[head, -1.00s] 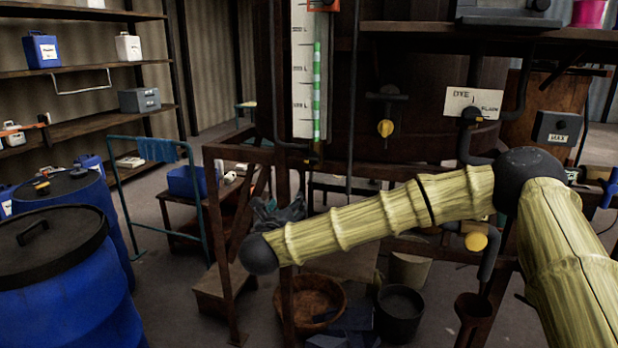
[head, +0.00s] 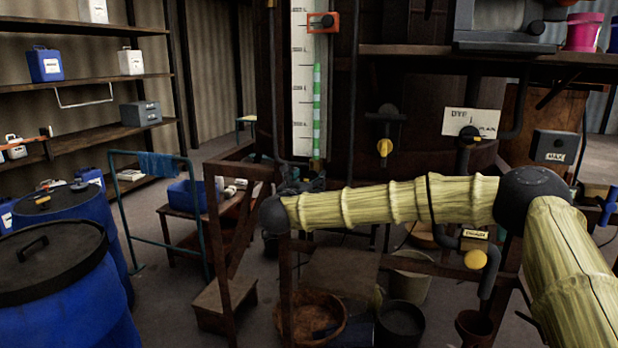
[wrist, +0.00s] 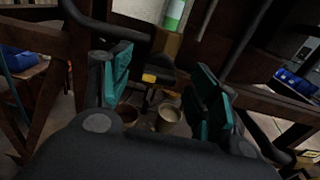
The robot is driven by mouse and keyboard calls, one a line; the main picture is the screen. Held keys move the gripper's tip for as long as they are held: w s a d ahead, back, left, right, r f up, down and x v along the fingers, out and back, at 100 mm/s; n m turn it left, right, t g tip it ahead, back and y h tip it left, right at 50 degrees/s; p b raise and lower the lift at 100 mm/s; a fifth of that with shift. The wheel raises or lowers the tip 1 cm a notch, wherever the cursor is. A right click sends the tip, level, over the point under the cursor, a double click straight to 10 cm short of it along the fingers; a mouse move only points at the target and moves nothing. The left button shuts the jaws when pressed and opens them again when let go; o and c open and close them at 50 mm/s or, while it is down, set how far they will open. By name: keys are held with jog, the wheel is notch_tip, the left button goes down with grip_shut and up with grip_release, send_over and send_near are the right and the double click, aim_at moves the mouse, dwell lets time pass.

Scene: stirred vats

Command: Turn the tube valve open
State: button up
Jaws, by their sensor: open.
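The sight tube (head: 316,110) with its green column stands beside a white scale in the head view. Its lower end shows at the top of the wrist view (wrist: 175,12), above a brown block. Below that block is a dark fitting with a yellow patch (wrist: 150,78), apparently the tube valve; its handle's angle is unclear. My gripper (wrist: 163,90) is open and empty, with teal pads on either side of the line to this fitting. The fitting appears beyond the fingertips, and I see no contact. In the head view my arm and gripper hide the area below the tube.
Dark wooden frame posts and beams (wrist: 75,45) stand close on both sides of my gripper. Other yellow-knobbed valves (head: 385,147) (head: 476,260) are to the right. Blue drums (head: 60,290) stand at left. A basket (head: 310,318) and buckets are on the floor below.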

jog(key=shift+w+d, duration=0.2)
jog(key=shift+w, duration=0.5)
jog(key=c, duration=1)
jog(key=shift+a, duration=0.1)
